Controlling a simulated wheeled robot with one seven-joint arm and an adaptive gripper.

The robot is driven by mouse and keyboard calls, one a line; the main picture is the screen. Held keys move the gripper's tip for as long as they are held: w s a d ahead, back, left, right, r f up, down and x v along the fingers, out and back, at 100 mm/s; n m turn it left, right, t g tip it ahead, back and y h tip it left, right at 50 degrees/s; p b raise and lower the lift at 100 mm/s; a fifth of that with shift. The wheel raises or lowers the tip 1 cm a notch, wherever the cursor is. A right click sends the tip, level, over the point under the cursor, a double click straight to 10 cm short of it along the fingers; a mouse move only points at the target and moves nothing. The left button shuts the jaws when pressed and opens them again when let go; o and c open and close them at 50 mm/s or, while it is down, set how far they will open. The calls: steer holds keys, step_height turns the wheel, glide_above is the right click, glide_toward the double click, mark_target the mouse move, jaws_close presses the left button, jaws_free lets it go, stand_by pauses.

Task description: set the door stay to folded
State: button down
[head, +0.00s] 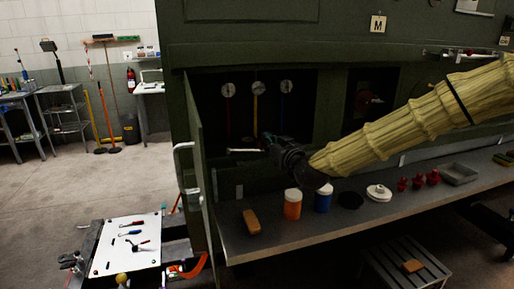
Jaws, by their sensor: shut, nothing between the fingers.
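A green cabinet door (199,150) stands open at the left side of a dark recess. A light handle (182,160) is on the door's outer edge. A short pale bar (245,150) shows in the recess, just left of my gripper (267,143); it may be the door stay, but I cannot tell for sure. My gripper is dark, small against the dark recess and pointing left, at the end of my yellow-sleeved arm. Its fingers look shut with nothing held. I cannot tell whether the fingertips touch the bar.
Three round gauges (257,87) sit in the recess behind my gripper. A tool cart (128,245) stands lower left.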

steer(key=shift+w+b, duration=0.55)
steer(key=shift+w, duration=0.3)
steer(key=shift+w+d+b, duration=0.2)
steer(key=shift+w+b, duration=0.3)
steer(key=shift+w, duration=0.5)
